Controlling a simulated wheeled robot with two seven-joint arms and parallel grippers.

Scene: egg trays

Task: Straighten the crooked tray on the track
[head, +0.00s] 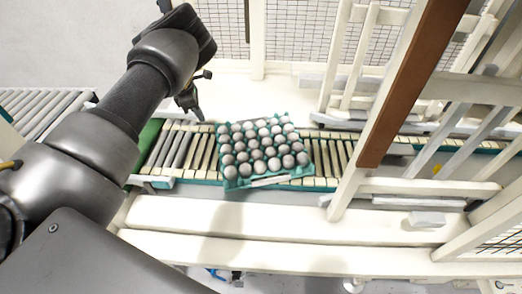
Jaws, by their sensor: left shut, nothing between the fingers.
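A teal egg tray (231,184) full of pale and greyish eggs sits on the roller track (182,152). The tray is turned at an angle to the track, and its front left corner hangs out over the track's near edge. My left arm comes in from the left, and my left gripper (197,113) is shut and empty. In the picture it is just beyond the upper left corner of the tray, apart from it. My right gripper is not in view.
White beams (290,232) run along the near side of the track. A white frame with a brown post (412,80) stands to the right of the tray. Wire mesh (300,28) lies behind. The rollers left of the tray are bare.

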